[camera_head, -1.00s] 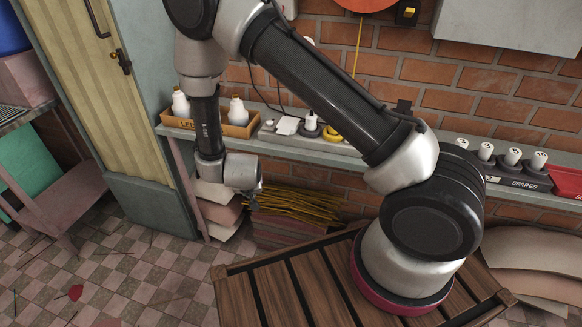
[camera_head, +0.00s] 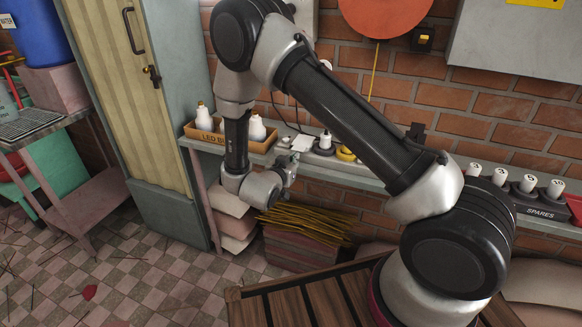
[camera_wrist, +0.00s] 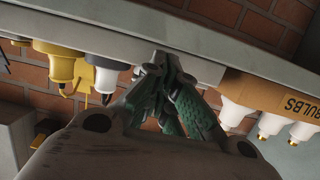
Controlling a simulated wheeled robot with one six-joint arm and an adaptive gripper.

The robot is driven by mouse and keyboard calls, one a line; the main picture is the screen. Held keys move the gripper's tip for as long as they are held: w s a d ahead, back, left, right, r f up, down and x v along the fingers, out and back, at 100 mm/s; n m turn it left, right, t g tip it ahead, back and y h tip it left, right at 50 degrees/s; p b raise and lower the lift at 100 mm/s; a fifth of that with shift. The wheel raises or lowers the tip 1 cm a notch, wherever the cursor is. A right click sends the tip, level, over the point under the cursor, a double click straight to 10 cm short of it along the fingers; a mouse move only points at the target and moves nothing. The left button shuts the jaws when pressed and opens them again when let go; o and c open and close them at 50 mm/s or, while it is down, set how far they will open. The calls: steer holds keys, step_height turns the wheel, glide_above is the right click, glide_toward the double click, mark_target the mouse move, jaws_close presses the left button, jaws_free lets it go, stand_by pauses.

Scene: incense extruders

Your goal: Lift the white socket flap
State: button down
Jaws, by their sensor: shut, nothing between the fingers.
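The white socket flap (camera_head: 302,143) shows in the head view as a small pale square on the shelf, between the bulb box and a dark round item. My gripper (camera_head: 291,167) is just below and in front of it, at the shelf's front edge. In the wrist view my gripper's (camera_wrist: 166,62) green-padded fingers are closed together and empty, their tips close to the shelf edge. The fingers cover much of what lies behind them there. I cannot tell whether they touch the flap.
The LED bulb box (camera_head: 212,138) with white bulbs stands left of the flap; it also shows in the wrist view (camera_wrist: 262,98). A spares tray (camera_head: 541,211) is farther right. Yellow sticks (camera_head: 300,222) lie below the shelf.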

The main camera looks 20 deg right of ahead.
steer(key=shift+w+d+r, duration=0.1)
steer(key=shift+w+d, duration=0.15)
steer(key=shift+w, duration=0.1)
steer(key=shift+w, duration=0.1)
